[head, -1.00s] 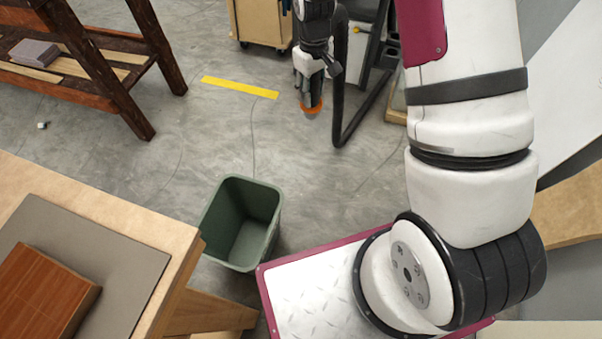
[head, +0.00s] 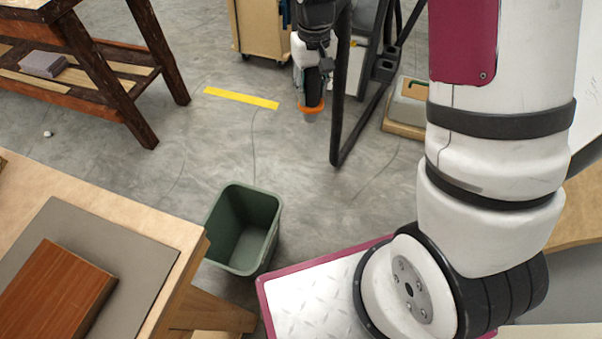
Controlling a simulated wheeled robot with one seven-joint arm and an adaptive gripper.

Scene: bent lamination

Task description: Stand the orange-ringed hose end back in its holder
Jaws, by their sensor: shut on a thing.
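My gripper (head: 312,72) is at the top middle of the head view, pointing down and shut on the hose end (head: 314,88). The hose end is dark and roughly upright, with its orange ring (head: 312,108) at the bottom, above the floor. A paler tip shows just under the ring. The fingers partly hide the hose end, and I cannot make out how the hose runs above it. I cannot clearly identify the holder; a dark frame with grey fittings (head: 384,69) stands just right of my gripper.
A black bent bar or tube (head: 339,130) stands close to the right of the gripper. A wooden cabinet (head: 262,30) is behind it. A green bin (head: 242,228) stands nearer, beside a workbench (head: 165,226). Floor around the yellow strip (head: 240,98) is clear.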

